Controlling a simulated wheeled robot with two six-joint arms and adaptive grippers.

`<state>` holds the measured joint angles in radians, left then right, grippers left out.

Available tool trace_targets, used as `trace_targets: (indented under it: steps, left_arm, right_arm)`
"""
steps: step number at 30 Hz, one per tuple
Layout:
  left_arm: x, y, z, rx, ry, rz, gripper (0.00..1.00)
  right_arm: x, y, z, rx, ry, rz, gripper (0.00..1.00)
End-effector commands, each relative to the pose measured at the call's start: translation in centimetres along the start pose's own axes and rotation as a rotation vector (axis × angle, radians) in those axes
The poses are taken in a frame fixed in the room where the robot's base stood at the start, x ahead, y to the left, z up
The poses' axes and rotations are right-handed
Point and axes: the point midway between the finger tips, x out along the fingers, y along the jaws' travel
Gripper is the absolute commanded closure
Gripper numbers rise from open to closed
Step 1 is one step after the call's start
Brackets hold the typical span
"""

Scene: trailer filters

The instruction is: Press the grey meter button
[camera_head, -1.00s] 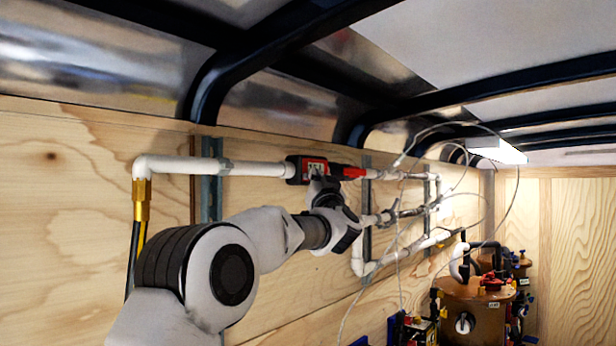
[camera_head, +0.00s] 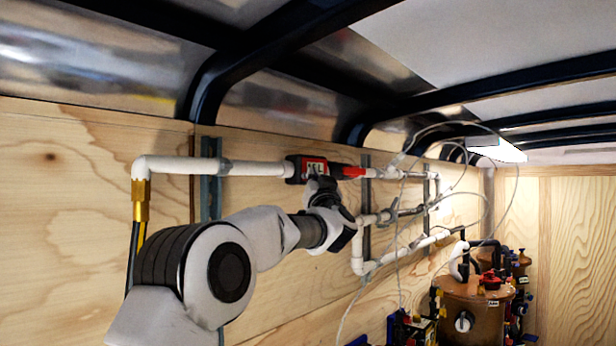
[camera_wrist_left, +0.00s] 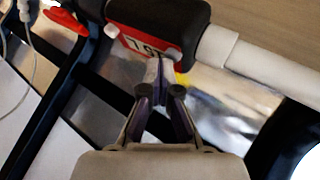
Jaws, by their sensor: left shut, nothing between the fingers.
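The meter (camera_head: 305,169) is a black and red block on the white pipe along the wooden wall. Its lit display faces me, and its digits are hard to read. In the left wrist view the meter (camera_wrist_left: 160,30) is at the top, with its red-edged display upside down. A small pale knob (camera_wrist_left: 112,31) sits at the display's left end there; I cannot tell if it is the grey button. My left gripper (camera_head: 322,184) is shut and empty, just below the meter. In the wrist view its fingertips (camera_wrist_left: 158,70) are close to the display's edge; contact is unclear. My right gripper is not seen.
White pipe (camera_head: 180,165) runs left from the meter to a brass fitting (camera_head: 140,200). A red valve handle (camera_head: 352,171) is right of the meter. More pipes and thin looping cables hang further right. A brown tank (camera_head: 470,310) stands at lower right.

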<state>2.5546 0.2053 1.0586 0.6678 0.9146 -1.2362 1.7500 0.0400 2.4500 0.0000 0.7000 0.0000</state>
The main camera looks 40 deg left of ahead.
Motion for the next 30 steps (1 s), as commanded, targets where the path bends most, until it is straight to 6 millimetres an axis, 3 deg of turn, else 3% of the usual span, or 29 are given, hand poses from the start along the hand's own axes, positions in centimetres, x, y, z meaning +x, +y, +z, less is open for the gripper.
trace_targets:
  steps: [14,30]
  left_arm:
    - [0.1,-0.1,0.2,-0.001,-0.001,-0.001,1.00]
    - [-1.2,0.8,-0.7,0.000,-0.001,0.000,1.00]
  right_arm:
    - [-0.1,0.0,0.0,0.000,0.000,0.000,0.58]
    - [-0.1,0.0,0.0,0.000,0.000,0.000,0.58]
